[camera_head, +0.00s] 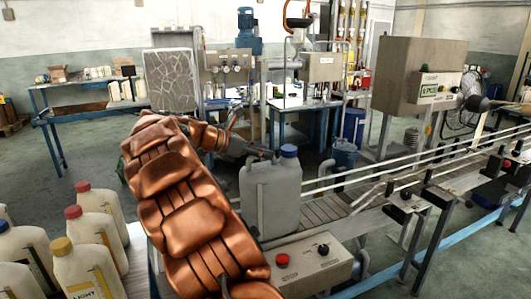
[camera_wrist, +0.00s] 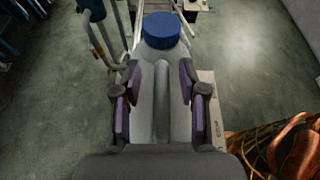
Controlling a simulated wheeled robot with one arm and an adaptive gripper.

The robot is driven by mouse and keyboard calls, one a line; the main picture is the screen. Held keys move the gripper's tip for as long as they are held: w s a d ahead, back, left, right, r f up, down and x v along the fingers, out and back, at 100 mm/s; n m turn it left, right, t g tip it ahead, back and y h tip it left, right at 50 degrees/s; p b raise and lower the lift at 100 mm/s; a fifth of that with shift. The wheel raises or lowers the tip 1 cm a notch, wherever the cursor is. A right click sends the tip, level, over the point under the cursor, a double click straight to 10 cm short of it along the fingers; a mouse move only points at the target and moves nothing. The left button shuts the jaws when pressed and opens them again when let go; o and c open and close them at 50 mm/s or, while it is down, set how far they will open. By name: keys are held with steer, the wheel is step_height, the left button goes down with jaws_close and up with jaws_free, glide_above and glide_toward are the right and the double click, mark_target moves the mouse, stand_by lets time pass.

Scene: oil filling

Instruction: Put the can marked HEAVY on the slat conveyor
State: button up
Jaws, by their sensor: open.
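A grey-white can with a blue cap (camera_head: 270,205) stands upright at the near left end of the slat conveyor (camera_head: 325,208). No HEAVY marking is readable on its visible sides. My gripper (camera_head: 264,153) is at the top of this can, by its handle and left of the cap. In the wrist view my gripper (camera_wrist: 160,80) is open, with its padded fingers on either side of the can's handle (camera_wrist: 162,110). The blue cap (camera_wrist: 161,31) lies just beyond the fingertips. Whether the fingers touch the handle cannot be told.
Several cans stand at the lower left: red-capped ones (camera_head: 97,215), a blue-capped one (camera_head: 25,255) and a yellow-capped one marked LIGHT (camera_head: 85,272). A control box (camera_head: 308,262) with red and black buttons sits at the conveyor's near side. Rails (camera_head: 400,150) run along the conveyor.

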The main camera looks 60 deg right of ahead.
steer(key=b+v, duration=0.3)
steer(key=v, duration=0.8)
steer(key=shift+w+f, duration=0.1)
